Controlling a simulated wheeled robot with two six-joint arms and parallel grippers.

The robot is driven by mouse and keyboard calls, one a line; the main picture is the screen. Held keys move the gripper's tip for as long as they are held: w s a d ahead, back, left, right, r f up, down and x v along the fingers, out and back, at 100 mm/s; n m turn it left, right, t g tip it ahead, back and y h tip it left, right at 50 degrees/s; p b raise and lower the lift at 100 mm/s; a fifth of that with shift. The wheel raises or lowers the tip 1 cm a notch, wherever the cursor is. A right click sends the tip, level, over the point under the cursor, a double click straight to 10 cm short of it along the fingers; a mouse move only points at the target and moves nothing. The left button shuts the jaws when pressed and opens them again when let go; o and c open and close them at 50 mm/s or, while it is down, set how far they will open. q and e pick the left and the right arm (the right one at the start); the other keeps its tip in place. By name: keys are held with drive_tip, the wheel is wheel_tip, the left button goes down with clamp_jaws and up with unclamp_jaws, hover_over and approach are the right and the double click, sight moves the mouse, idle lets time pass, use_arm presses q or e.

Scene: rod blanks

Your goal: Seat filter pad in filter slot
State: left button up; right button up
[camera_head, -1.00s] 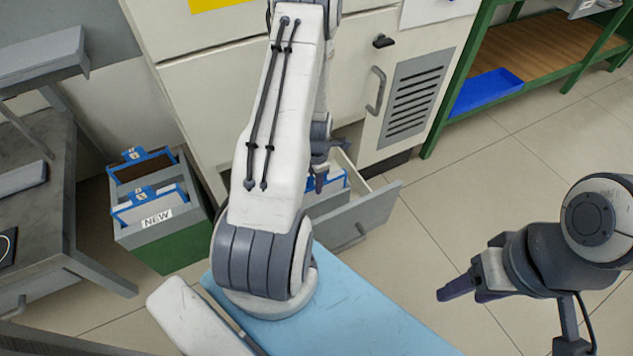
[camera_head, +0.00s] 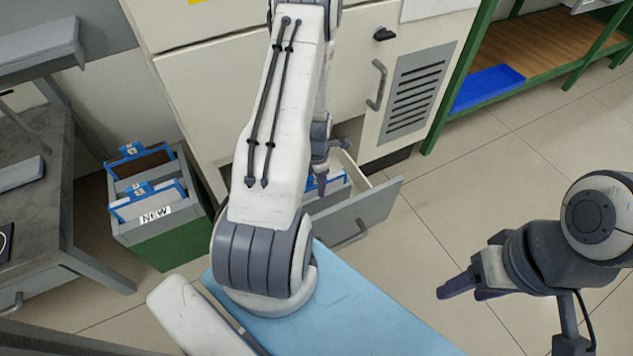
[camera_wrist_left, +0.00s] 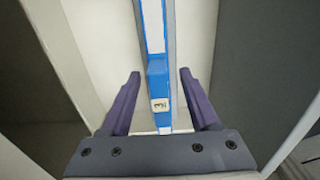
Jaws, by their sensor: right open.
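A blue-framed filter pad (camera_head: 336,180) with a white face sits in the open grey drawer (camera_head: 352,222) of the cabinet. In the left wrist view its blue top edge and labelled tab (camera_wrist_left: 158,88) run between my fingers. My left gripper (camera_head: 321,182) is over the drawer. The left wrist view shows its fingers (camera_wrist_left: 158,97) open, one on each side of the tab, with a gap on both sides. The pad's lower part is hidden in the drawer. My right gripper (camera_head: 462,288) is open and empty over the floor at the right.
A grey and green bin (camera_head: 165,240) marked NEW stands left of the drawer, holding a white blue-framed pad (camera_head: 150,198) and a brown one (camera_head: 143,165). A grey table (camera_head: 50,220) stands at the left. A green shelf (camera_head: 535,50) holds a blue tray (camera_head: 487,88). Floor on the right is clear.

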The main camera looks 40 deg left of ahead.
use_arm(q)
drive_tip(key=shift+r, duration=0.15)
wheel_tip(320, 180, up, 10)
drive_tip(key=p, duration=0.4)
drive_tip(key=shift+r, duration=0.15)
idle(0.4)
